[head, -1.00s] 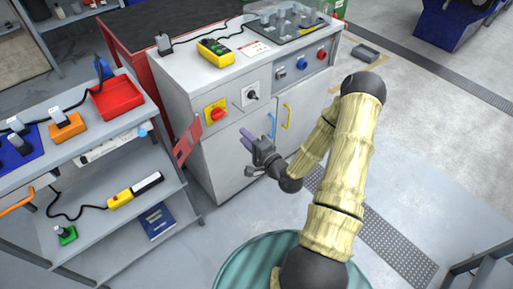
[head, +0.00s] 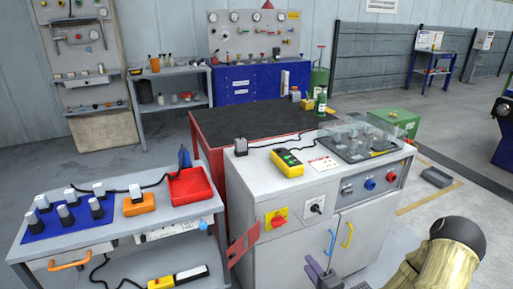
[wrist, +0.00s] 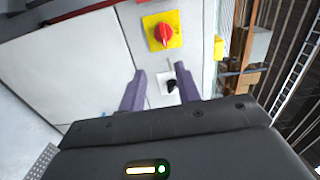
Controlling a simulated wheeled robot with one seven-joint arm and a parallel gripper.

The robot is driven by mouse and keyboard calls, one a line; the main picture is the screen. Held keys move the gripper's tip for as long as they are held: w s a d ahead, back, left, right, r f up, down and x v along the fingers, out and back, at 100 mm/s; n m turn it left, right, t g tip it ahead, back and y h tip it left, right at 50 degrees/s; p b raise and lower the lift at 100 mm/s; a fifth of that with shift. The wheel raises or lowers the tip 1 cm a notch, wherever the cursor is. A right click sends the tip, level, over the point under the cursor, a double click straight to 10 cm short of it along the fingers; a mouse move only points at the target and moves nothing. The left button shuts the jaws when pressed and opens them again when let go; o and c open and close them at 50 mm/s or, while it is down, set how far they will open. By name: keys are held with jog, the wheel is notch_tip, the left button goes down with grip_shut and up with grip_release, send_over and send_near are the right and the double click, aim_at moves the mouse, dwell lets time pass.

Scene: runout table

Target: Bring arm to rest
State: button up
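My gripper shows in the wrist view (wrist: 160,92) with its two purple fingers apart and nothing between them. My arm, in a yellowish sleeve, is at the lower right of the head view. A red rotary switch on a yellow plate (wrist: 163,33) and a black knob on a white plate (wrist: 170,84) are on the cabinet front beyond the fingers.
A yellow tester (head: 288,162) lies on the cabinet top. A red hanging plate (head: 243,245) is between cart and cabinet. Open floor lies at the right.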

jog(key=s+a+r+n+g+h+p, duration=0.1)
jog(key=s+a+r+n+g+h, duration=0.2)
jog(key=s+r+n+g, duration=0.35)
jog(key=s+a+r+n+g+h, duration=0.3)
jog(key=s+r+n+g, duration=0.3)
jog(key=s+n+g, duration=0.15)
notch_tip(320, 180, up, 19)
jog(key=w+p, duration=0.1)
jog(key=p, duration=1.8)
jog(key=shift+f, duration=0.1)
jog(key=shift+w, duration=0.15)
